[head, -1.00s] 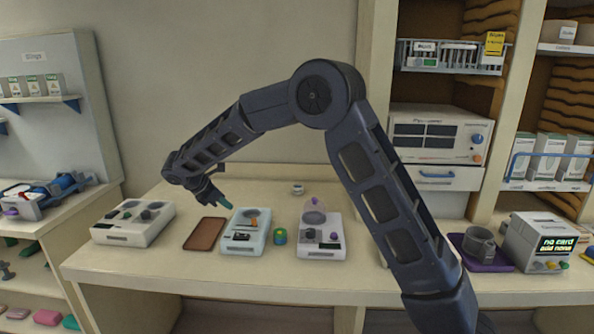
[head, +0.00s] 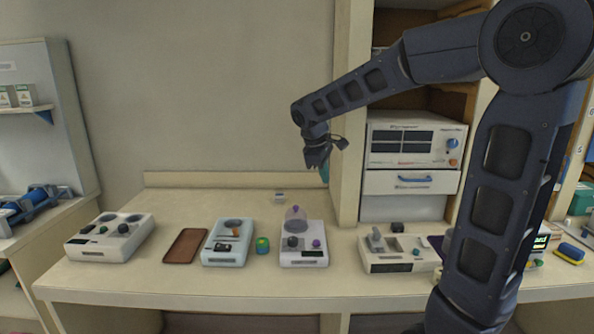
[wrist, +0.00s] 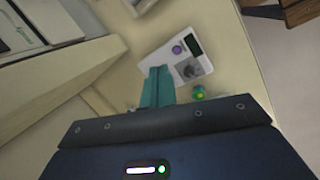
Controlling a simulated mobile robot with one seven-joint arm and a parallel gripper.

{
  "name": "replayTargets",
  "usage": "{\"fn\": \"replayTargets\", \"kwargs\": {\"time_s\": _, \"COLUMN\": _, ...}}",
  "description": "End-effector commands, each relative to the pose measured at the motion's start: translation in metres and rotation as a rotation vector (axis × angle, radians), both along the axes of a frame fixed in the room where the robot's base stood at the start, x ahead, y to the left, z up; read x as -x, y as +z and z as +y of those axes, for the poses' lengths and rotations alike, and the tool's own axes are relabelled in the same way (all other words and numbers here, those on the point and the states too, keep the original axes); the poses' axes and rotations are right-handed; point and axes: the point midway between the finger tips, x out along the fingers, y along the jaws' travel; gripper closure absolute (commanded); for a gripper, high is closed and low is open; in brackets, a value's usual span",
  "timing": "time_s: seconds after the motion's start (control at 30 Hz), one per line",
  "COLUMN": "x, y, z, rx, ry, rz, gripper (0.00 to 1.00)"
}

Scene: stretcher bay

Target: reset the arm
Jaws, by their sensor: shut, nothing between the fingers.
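My gripper (head: 325,174) hangs in the air above the back of the counter, just left of the shelf unit, with its fingers pointing down. In the wrist view its teal fingers (wrist: 158,86) are together with nothing between them. My arm reaches across the right half of the head view and hides part of the counter and shelves there. Below the gripper is a white device with a purple knob and a clear dome (head: 304,243); it also shows beyond the fingers in the wrist view (wrist: 187,57). The gripper is clear of it.
Along the counter stand a white device (head: 110,237), a brown tray (head: 185,246), a pale blue device (head: 228,243), a small green-yellow jar (head: 262,245) and another white device (head: 395,265). A drawer unit (head: 411,182) stands at the back right. The wall side is open above the counter.

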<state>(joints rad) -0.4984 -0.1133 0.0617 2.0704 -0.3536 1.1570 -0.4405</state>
Motion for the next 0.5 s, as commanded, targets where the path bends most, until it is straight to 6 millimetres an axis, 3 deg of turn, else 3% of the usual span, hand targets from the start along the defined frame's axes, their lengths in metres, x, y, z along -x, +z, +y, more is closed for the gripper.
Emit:
{"fn": "replayTargets", "kwargs": {"time_s": 0.03, "x": 0.009, "y": 0.004, "z": -0.019, "rx": -0.028, "ry": -0.056, "rz": -0.016, "gripper": 1.00}}
{"fn": "replayTargets", "kwargs": {"time_s": 0.2, "x": 0.039, "y": 0.009, "z": -0.068, "rx": -0.124, "ry": -0.238, "rz": -0.061, "gripper": 1.00}}
{"fn": "replayTargets", "kwargs": {"time_s": 0.5, "x": 0.099, "y": 0.006, "z": -0.137, "rx": -0.295, "ry": -0.558, "rz": -0.148, "gripper": 1.00}}
